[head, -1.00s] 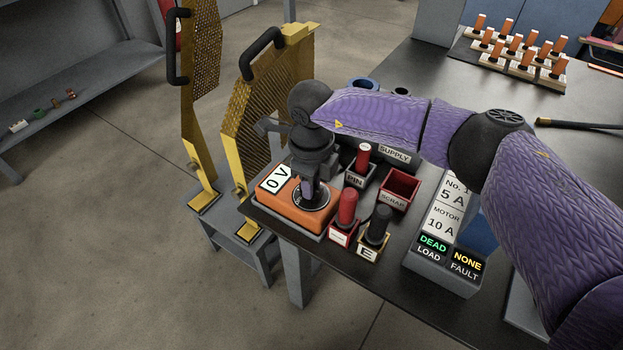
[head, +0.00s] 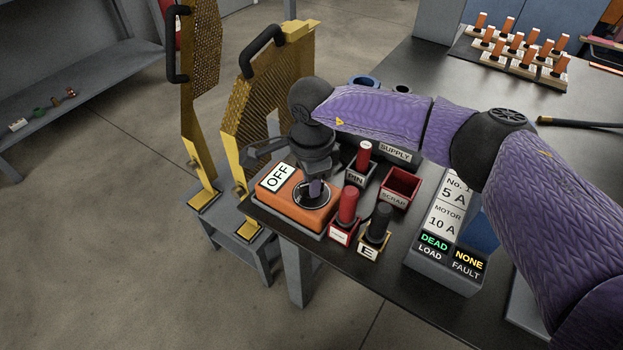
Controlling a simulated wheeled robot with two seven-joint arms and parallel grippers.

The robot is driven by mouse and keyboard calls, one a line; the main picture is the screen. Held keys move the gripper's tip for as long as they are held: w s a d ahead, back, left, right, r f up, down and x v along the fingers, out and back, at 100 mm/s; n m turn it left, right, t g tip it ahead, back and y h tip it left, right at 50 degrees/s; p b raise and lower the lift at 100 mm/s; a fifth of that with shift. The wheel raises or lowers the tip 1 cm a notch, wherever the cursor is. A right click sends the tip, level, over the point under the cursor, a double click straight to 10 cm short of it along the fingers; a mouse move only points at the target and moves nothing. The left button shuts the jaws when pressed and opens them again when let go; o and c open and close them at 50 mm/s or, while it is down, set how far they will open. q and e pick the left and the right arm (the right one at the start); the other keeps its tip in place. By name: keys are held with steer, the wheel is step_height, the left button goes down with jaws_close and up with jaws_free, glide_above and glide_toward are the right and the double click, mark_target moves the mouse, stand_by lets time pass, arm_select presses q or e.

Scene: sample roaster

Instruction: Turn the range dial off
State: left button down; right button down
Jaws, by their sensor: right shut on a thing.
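The orange meter (head: 300,215) lies at the table's left corner. Its white display (head: 277,177) reads OFF. The round range dial (head: 325,198) is on the meter's top face, partly hidden under my right gripper. My right gripper (head: 316,187) points down from above and is shut on the dial's knob; the fingertips hide most of the knob. My left gripper is not in view.
Red (head: 347,205) and black (head: 378,222) probes stand in holders right of the meter. A PIN holder (head: 358,178), a red SCRAP bin (head: 400,187) and a status panel (head: 445,240) stand further right. Yellow perforated guards (head: 255,110) stand behind, at left.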

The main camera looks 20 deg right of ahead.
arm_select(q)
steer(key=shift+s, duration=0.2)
arm_select(e)
steer(key=shift+n, duration=0.4)
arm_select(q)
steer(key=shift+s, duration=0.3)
arm_select(e)
steer(key=c, duration=0.5)
jaws_free()
steer(key=shift+c, duration=0.2)
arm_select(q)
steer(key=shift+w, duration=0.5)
arm_select(e)
steer(key=shift+r, duration=0.1)
step_height(320, 180, up, 9)
steer(key=p, duration=0.4)
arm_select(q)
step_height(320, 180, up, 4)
arm_select(e)
steer(key=shift+r, duration=0.35)
